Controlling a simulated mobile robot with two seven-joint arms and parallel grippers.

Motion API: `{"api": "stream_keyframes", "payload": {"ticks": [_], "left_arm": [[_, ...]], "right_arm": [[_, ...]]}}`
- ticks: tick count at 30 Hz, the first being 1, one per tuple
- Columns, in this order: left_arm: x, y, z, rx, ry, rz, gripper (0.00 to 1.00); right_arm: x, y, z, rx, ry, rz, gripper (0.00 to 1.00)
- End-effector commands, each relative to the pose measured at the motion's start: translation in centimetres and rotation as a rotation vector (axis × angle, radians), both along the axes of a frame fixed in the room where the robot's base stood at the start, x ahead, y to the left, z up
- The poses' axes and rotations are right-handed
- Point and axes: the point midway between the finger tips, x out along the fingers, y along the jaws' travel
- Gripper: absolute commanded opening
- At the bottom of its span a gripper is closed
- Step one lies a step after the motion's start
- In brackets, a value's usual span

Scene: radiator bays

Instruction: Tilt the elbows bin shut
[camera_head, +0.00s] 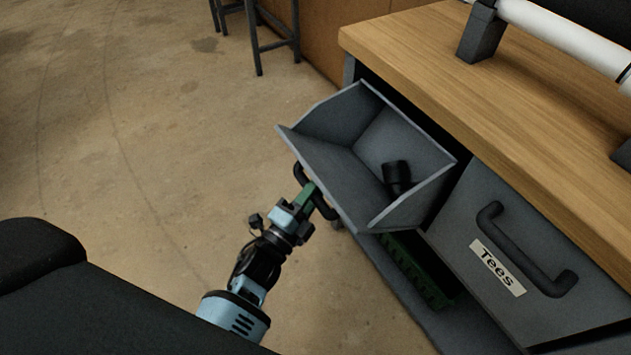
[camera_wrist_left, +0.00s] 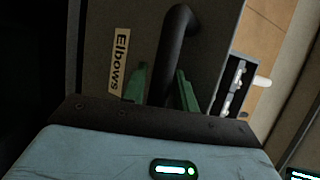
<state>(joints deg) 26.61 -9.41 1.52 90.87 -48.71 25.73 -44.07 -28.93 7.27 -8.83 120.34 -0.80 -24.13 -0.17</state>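The elbows bin (camera_head: 341,180) is a grey bin tilted open out of the bench front in the head view. A dark elbow fitting (camera_head: 396,177) lies inside it. Its front carries an "Elbows" label (camera_wrist_left: 119,62) in the left wrist view and a dark bar handle (camera_wrist_left: 174,45). My left gripper (camera_head: 308,193) is at that handle. In the left wrist view its green fingers (camera_wrist_left: 161,84) stand close on either side of the bar and appear shut on it; the exact contact is hard to see. My right gripper is not in view.
The wooden bench top (camera_head: 440,60) overhangs the bins. A shut grey Tees bin (camera_head: 450,225) with a handle is to the right. A green crate (camera_head: 415,270) sits on the shelf below. A dark stool (camera_head: 256,35) stands behind. The floor at left is clear.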

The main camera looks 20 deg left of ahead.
Motion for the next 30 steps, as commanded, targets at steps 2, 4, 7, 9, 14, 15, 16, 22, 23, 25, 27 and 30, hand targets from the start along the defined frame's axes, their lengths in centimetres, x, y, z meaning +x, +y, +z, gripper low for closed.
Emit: {"api": "stream_keyframes", "payload": {"ticks": [2, 4, 7, 9, 14, 15, 16, 22, 23, 25, 27, 30], "left_arm": [[0.0, 0.0, 0.0, 0.000, 0.000, 0.000, 0.29], [0.0, 0.0, 0.0, 0.000, 0.000, 0.000, 0.29], [0.0, 0.0, 0.0, 0.000, 0.000, 0.000, 0.25], [0.0, 0.0, 0.0, 0.000, 0.000, 0.000, 0.16], [0.0, 0.0, 0.0, 0.000, 0.000, 0.000, 0.00], [0.0, 0.0, 0.0, 0.000, 0.000, 0.000, 0.00], [0.0, 0.0, 0.0, 0.000, 0.000, 0.000, 0.00], [0.0, 0.0, 0.1, 0.001, 0.002, 0.000, 0.00], [0.1, 0.0, 0.2, 0.003, 0.003, 0.000, 0.00], [0.1, -0.1, 0.4, 0.007, 0.007, 0.000, 0.00], [0.3, -0.1, 0.7, 0.014, 0.015, -0.001, 0.00], [0.5, -0.3, 1.4, 0.027, 0.031, 0.000, 0.00]], "right_arm": [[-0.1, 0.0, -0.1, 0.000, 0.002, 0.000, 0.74], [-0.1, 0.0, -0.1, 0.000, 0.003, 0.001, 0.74], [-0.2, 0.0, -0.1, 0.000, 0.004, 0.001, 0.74], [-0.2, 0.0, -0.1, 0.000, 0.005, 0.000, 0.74], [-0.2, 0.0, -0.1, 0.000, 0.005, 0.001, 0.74], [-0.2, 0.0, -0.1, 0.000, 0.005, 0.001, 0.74], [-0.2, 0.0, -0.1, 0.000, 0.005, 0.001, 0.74], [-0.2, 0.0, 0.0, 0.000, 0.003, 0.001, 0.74], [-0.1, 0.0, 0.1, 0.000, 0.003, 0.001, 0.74], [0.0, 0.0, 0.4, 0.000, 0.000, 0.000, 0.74], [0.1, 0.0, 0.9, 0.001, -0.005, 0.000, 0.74], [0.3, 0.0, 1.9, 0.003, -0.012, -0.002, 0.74]]}}
